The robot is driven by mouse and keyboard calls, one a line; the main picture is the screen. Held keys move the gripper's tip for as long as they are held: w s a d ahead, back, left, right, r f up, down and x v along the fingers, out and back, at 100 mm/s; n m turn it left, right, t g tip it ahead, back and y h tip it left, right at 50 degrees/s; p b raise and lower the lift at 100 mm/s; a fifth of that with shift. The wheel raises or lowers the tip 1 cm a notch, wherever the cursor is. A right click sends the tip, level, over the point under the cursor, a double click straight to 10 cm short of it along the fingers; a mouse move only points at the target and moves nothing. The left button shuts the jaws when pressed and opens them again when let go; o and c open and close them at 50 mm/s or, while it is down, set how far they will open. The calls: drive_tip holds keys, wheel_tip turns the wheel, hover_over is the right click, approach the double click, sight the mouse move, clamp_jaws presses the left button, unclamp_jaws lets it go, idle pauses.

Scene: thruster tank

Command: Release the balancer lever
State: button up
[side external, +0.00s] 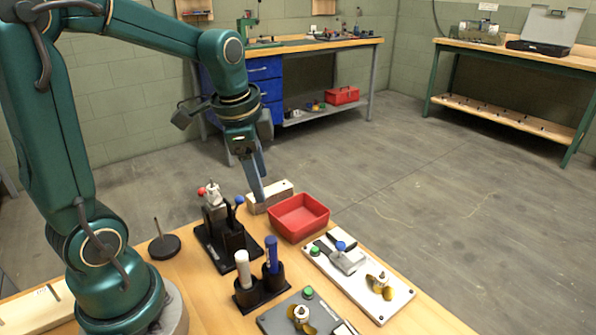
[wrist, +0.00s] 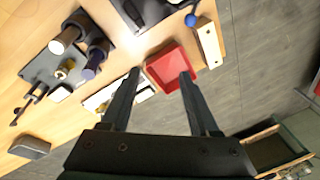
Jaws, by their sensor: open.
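My gripper (side external: 260,192) is open and empty. In the side view it points down in front of the wooden block, left of the red tray; in the wrist view its two fingers (wrist: 160,72) are spread, with the tray between and beyond their tips. A black stand (side external: 228,250) carries a red-balled lever (side external: 201,191) and a blue-balled lever (side external: 239,200). A blue ball (wrist: 190,20) shows at the top of the wrist view. A white plate (side external: 376,309) holds a grey lever with a blue knob (side external: 341,246) and a brass propeller (side external: 380,284). I cannot tell which lever is the balancer's.
The red tray (side external: 300,217) stands right of the black stand, next to the wooden block (side external: 282,188). A black holder (side external: 260,296) has upright white and blue cylinders. A grey plate (side external: 275,322) with another propeller lies in front. A thin rod on a round base (side external: 164,246) stands left.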

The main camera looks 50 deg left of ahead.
drive_tip(key=shift+s+d+r+n+t+h, duration=0.15)
drive_tip(key=shift+s+d+r+n+t, duration=0.55)
drive_tip(key=shift+s+d, duration=0.75)
drive_tip(key=shift+s+d+r+n+t+h, duration=0.2)
drive_tip(key=shift+s+d+n+t, duration=0.15)
drive_tip(key=shift+s+d+n, duration=0.9)
drive_tip(key=shift+s+d+r+n+t+h, duration=0.15)
drive_tip(key=shift+s+d+r+n+t, duration=0.35)
drive_tip(key=shift+s+d, duration=1.15)
drive_tip(key=shift+a+f, duration=0.1)
drive_tip(key=shift+a, duration=0.05)
